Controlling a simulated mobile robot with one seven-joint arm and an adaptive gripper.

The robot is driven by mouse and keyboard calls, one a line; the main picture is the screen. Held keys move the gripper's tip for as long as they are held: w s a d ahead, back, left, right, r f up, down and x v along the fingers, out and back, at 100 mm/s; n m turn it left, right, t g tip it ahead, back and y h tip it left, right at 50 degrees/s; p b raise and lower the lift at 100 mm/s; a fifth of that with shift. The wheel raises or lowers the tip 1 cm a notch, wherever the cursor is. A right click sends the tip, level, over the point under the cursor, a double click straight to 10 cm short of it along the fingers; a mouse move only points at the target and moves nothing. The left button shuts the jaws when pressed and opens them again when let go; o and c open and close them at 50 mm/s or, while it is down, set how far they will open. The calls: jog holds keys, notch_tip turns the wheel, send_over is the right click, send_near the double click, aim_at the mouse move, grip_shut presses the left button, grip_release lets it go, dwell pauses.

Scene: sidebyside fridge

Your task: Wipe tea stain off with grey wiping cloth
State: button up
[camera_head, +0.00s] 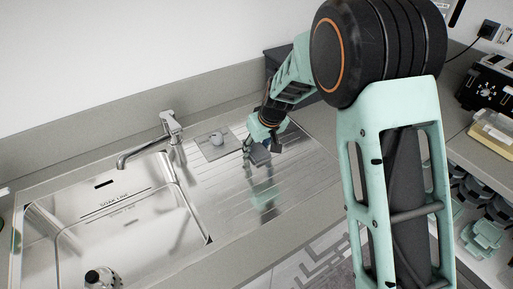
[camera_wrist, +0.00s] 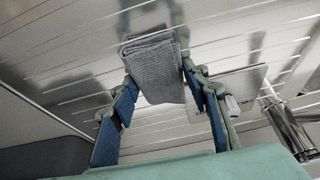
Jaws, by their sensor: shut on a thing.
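My gripper (camera_head: 257,147) is over the ribbed steel drainboard (camera_head: 300,168), right of the tap. It is shut on the folded grey wiping cloth (camera_head: 261,156). In the wrist view the cloth (camera_wrist: 155,68) hangs between the two blue-padded fingers of my gripper (camera_wrist: 160,78). The cloth appears to be above the drainboard; I cannot tell whether its lower edge touches. Darker patches on the shiny steel look like reflections or shadows, and I cannot make out a tea stain clearly.
The tap (camera_head: 168,128) and sink basin (camera_head: 110,225) are further left. A wall stands behind. The drainboard's right part is clear.

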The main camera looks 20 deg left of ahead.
jog(key=shift+a+r+p, duration=0.1)
jog(key=shift+r+p, duration=1.9)
jog(key=shift+r, duration=2.15)
